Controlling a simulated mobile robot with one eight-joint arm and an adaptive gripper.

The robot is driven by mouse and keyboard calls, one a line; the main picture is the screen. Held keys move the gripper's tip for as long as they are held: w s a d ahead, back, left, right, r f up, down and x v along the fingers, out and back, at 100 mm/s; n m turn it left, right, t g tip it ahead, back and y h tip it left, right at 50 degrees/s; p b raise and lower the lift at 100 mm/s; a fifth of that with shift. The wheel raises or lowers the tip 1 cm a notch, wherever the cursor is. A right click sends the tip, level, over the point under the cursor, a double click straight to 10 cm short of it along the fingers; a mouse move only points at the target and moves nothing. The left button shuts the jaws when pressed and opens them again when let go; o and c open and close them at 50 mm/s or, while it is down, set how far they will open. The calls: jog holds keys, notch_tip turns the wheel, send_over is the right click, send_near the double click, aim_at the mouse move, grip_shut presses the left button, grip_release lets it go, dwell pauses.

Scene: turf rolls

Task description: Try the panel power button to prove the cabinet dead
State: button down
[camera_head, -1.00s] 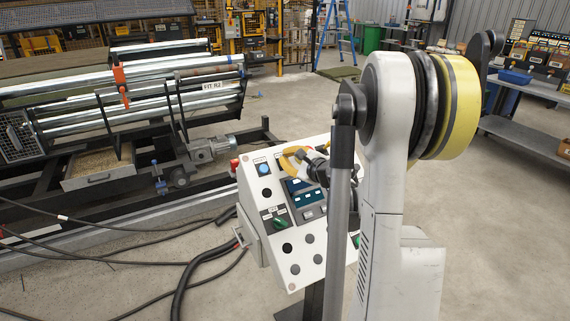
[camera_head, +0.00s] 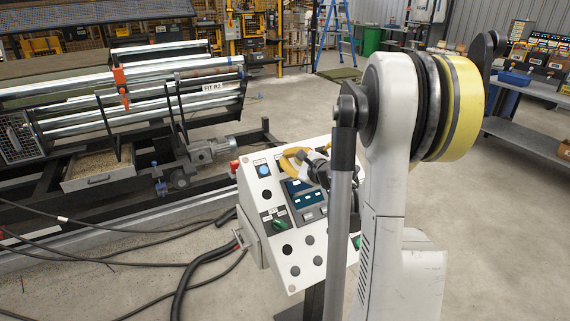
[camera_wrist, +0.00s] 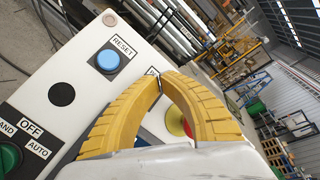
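The sloped white control panel (camera_head: 262,200) stands in front of me, beside the machine. It has a blue RESET button (camera_head: 264,170), which also shows in the wrist view (camera_wrist: 108,60). My gripper (camera_head: 297,151) is over the panel's upper part, right of the blue button. In the wrist view my gripper's yellow fingers (camera_wrist: 160,79) meet at their tips with nothing seen between them. A label starting with "P" (camera_wrist: 152,71) is partly covered by the fingertips. The button under that label is hidden. A red and yellow control (camera_wrist: 178,120) shows between the fingers. I cannot tell whether the fingertips touch the panel.
The panel also has a green selector (camera_head: 281,224) marked OFF and AUTO, a screen (camera_head: 299,187) and a black round fitting (camera_head: 287,249). Thick cables (camera_head: 190,275) run on the floor at left. The roller machine (camera_head: 120,100) stands behind. A shelf bench (camera_head: 530,135) is at right.

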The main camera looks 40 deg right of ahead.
jog(key=shift+s+r, duration=0.3)
jog(key=shift+r, duration=0.1)
jog(key=shift+s+a+r+p, duration=0.25)
jog(key=shift+s+r+p, duration=0.55)
jog(key=shift+r, duration=0.1)
jog(key=shift+s+a+r+p, duration=0.2)
jog(key=shift+s+r+p, duration=0.55)
jog(key=shift+r, duration=0.15)
